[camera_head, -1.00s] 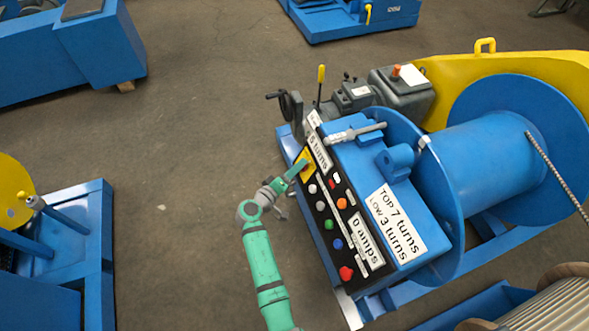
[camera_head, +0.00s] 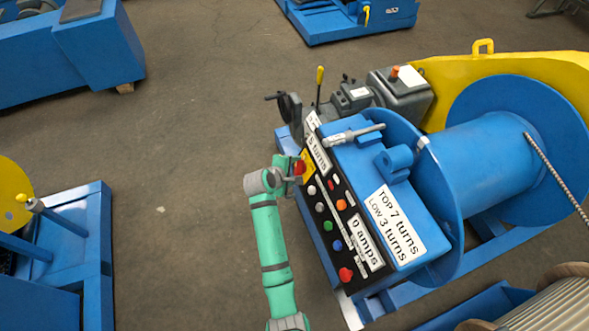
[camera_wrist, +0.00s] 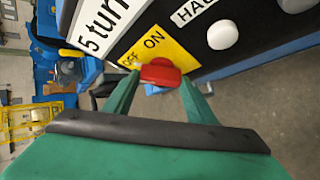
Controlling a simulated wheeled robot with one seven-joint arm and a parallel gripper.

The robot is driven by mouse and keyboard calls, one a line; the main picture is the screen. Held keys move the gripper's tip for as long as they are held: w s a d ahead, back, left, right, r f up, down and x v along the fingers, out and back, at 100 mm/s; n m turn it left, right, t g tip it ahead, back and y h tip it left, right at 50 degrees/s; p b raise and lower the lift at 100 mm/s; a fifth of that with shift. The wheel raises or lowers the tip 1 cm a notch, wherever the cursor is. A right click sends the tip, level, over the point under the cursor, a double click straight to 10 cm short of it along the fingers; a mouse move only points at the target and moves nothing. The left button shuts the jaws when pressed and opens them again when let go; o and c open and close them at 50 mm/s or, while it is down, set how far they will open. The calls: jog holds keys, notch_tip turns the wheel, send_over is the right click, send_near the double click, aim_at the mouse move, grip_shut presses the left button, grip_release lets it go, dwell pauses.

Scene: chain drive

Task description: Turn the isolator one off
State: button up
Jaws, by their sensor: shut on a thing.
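The isolator has a red handle (camera_wrist: 161,73) on a yellow plate (camera_wrist: 175,50) marked OFF and ON, at the upper end of the black control panel. In the wrist view the handle sits between the two fingers of my gripper (camera_wrist: 158,80), which is shut on it. A pale mark at the handle's left end lies close to the word OFF. In the head view the red handle (camera_head: 299,167) shows at the tip of my gripper (camera_head: 292,174), in front of the yellow plate (camera_head: 308,165).
The panel carries several coloured buttons, including a red one (camera_head: 346,274) at its lower end. A white knob (camera_wrist: 222,34) is right of the yellow plate. A blue drum (camera_head: 490,150) stands behind the panel. The floor (camera_head: 180,180) to the left is clear.

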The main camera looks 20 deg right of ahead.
jog(key=shift+n+g+y, duration=0.3)
jog(key=shift+n+g, duration=0.1)
jog(key=shift+n, duration=0.1)
dwell(0.3)
jog(key=o, duration=1.1)
jog(key=v, duration=1)
jog(key=shift+s+a+r, duration=0.1)
jog(key=shift+a+r, duration=0.15)
jog(key=shift+r, duration=0.05)
